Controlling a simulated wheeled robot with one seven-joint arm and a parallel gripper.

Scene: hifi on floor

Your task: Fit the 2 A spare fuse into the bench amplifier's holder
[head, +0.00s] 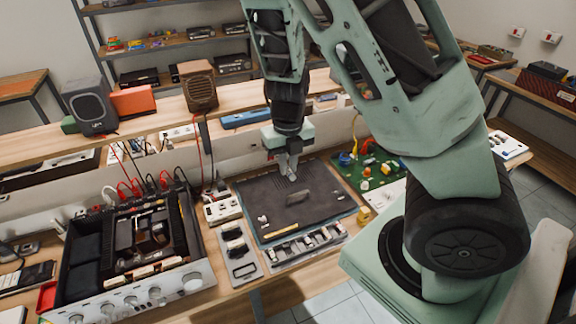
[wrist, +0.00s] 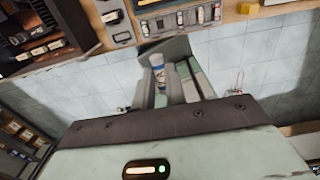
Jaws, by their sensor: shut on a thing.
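The bench amplifier (head: 196,276) stands open at the left in the head view, its inside showing dark parts and a row of small pale pieces near the front. Part of it shows at upper left in the wrist view (wrist: 75,45). I cannot make out which part is the fuse holder. My gripper (head: 289,172) is above the dark mat, right of the amplifier. In the wrist view its fingers (wrist: 170,85) are closed on a small upright cylinder with a pale end and blue band, seemingly a fuse (wrist: 157,64). Its lower part is hidden and its rating is unreadable.
A tray of small parts (head: 312,246) lies along the bench front, beside a grey frame-like tray (head: 240,255). Red and black leads (head: 135,185) rise behind the amplifier.

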